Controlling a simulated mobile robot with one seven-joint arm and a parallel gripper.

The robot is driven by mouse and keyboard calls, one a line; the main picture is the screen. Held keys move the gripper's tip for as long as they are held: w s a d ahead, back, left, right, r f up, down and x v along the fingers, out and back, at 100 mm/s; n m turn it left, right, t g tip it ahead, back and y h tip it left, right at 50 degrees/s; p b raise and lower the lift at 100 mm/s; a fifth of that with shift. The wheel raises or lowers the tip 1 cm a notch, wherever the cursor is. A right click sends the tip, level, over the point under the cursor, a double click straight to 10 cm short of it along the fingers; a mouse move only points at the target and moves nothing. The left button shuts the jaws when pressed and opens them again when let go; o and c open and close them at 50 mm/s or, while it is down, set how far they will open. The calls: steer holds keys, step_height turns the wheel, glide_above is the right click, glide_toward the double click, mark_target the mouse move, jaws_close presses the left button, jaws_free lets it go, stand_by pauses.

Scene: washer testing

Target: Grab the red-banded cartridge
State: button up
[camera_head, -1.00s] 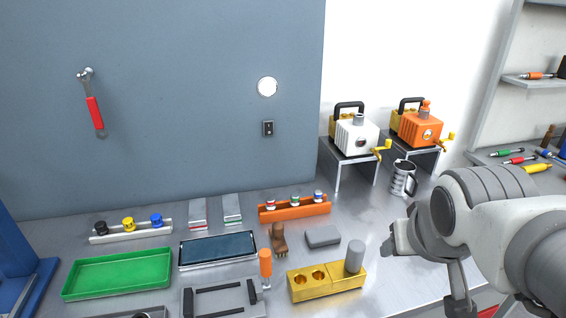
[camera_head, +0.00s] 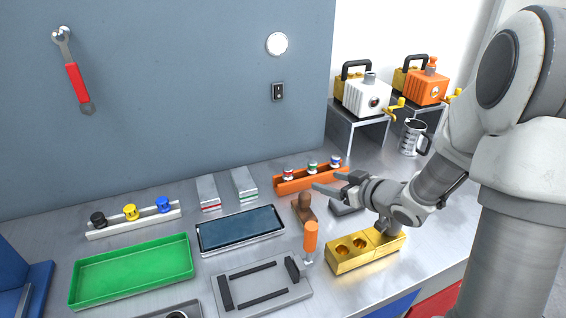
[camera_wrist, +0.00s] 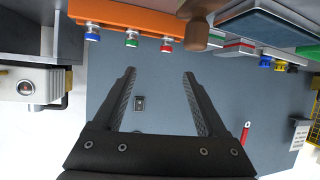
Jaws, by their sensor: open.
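The red-banded cartridge (camera_head: 289,173) stands upright at the left end of an orange rack (camera_head: 294,186), beside a green-banded and a blue-banded cartridge. In the wrist view, which looks upside down, the red-banded cartridge (camera_wrist: 166,43) hangs from the orange rack, just beyond the fingertips. My gripper (camera_head: 328,182) is in front of the rack, its fingers pointing left. It is open and empty, and both fingers show apart in the wrist view (camera_wrist: 159,73). It does not appear to touch any cartridge.
The green-banded cartridge (camera_head: 313,167) and blue-banded cartridge (camera_head: 336,161) stand close by in the rack. A brown stamp-like object (camera_head: 304,208) stands in front of the rack. A yellow block with holes (camera_head: 350,256) is nearer, below my arm.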

mark_target(291, 173)
steer(key=shift+y, duration=0.4)
steer(key=x, duration=0.4)
steer(key=b+x, duration=0.1)
steer(key=x, duration=0.3)
steer(key=s+x, duration=0.1)
steer(key=x, duration=0.3)
steer(key=shift+w+a+f+b, duration=0.25)
steer(key=shift+a+f+b, duration=0.1)
steer(key=shift+a+f, duration=0.2)
steer(key=shift+b+x, duration=0.3)
steer(key=shift+x, duration=2.5)
steer(key=shift+w+d+r, duration=0.15)
jaws_close()
